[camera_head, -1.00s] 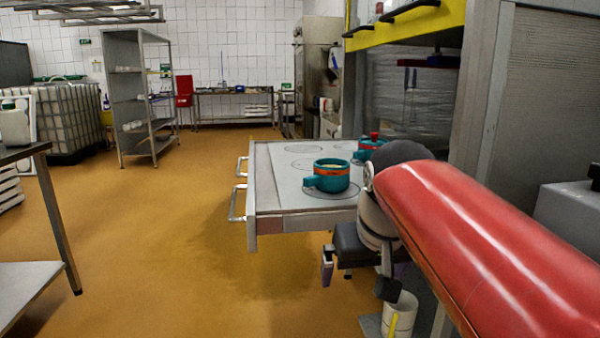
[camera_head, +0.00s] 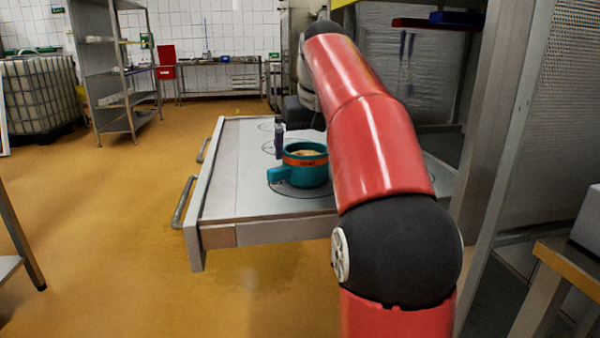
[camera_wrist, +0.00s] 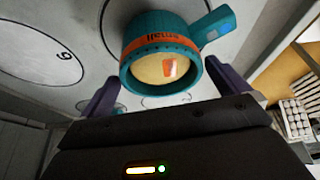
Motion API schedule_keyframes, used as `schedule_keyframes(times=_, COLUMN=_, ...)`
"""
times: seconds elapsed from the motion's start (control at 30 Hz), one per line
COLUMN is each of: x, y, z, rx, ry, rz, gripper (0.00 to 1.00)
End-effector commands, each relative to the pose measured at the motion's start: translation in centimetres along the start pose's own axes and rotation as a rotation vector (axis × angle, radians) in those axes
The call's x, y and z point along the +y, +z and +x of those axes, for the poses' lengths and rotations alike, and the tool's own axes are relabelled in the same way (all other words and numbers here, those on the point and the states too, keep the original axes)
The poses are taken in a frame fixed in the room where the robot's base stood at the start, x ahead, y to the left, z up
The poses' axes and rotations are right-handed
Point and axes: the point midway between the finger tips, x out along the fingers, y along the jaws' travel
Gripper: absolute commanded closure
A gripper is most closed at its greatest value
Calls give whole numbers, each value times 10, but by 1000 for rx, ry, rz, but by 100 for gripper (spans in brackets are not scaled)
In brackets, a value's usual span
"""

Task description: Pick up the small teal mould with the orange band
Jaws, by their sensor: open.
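The teal mould with the orange band (camera_head: 306,172) stands upright on the grey table, its handle to the left. In the wrist view the mould (camera_wrist: 160,52) shows upside down, with "small" on its band and a pale yellow filling. My gripper (camera_wrist: 165,72) is open and empty, its purple fingers on either side of the mould in that picture; whether they reach around it is unclear. In the head view one finger of my gripper (camera_head: 279,150) shows just above and behind the mould.
The grey table (camera_head: 225,190) has several circles marked on its top, one numbered 6 (camera_wrist: 66,56). A bit of another teal thing (camera_wrist: 119,109) shows by the left finger. A grey cabinet (camera_head: 540,120) stands at the right. Floor to the left is open.

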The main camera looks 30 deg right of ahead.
Motion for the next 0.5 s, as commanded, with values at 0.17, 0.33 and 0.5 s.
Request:
schedule_keyframes(times=0.17, x=-1, y=4, z=30, rx=-3, ry=0, rz=-1, gripper=0)
schedule_keyframes(times=0.33, x=-1, y=3, z=43, rx=0, ry=0, rz=-1, gripper=0)
schedule_keyframes(times=0.5, x=-1, y=3, z=43, rx=1, ry=0, rz=0, gripper=0)
